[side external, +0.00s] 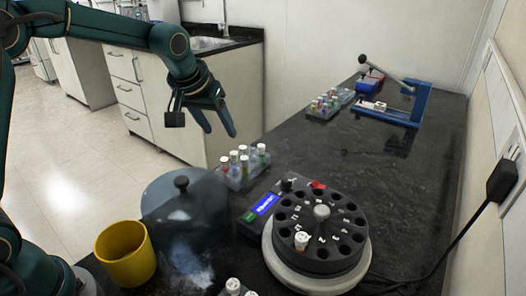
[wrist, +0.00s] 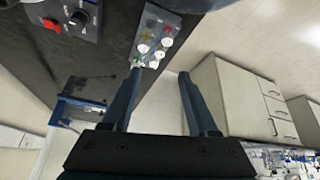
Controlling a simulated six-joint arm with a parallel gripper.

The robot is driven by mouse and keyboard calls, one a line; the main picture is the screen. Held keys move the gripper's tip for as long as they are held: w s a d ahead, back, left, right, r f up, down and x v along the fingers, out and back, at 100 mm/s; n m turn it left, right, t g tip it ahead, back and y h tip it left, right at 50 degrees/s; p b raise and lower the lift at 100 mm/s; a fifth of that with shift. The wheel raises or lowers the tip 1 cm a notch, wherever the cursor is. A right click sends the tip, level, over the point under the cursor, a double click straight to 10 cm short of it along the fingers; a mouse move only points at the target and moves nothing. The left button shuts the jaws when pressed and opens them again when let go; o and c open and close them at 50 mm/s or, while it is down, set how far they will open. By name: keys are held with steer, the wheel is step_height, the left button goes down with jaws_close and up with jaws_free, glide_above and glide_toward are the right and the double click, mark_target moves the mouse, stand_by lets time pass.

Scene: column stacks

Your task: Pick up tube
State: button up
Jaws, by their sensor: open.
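Several tubes with mostly white caps (side external: 243,150) stand upright in a small grey rack (side external: 233,182) left of the centrifuge. The rack also shows at the top of the wrist view (wrist: 172,22), with the tube caps (wrist: 142,48) seen from above. My gripper (side external: 219,131) is open and empty, above and behind the rack in the side view. Its two fingers (wrist: 160,76) are apart, with the nearest caps just beyond the left fingertip in the picture.
A grey lid with a black knob (side external: 181,183) and a yellow cup (side external: 125,255) stand at the front left. More tubes stand in a far rack (side external: 325,104), near a blue-framed device (side external: 400,118). A cap (side external: 233,285) shows at the bottom edge. The counter's middle is clear.

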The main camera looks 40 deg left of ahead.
steer(key=g, duration=0.1)
glide_above(224, 159)
steer(key=s, duration=0.2)
steer(key=f, duration=0.5)
steer(key=shift+s+d+f, duration=0.1)
steer(key=shift+d+f, duration=0.2)
steer(key=shift+d, duration=0.1)
steer(key=shift+x, duration=2.15)
jaws_close()
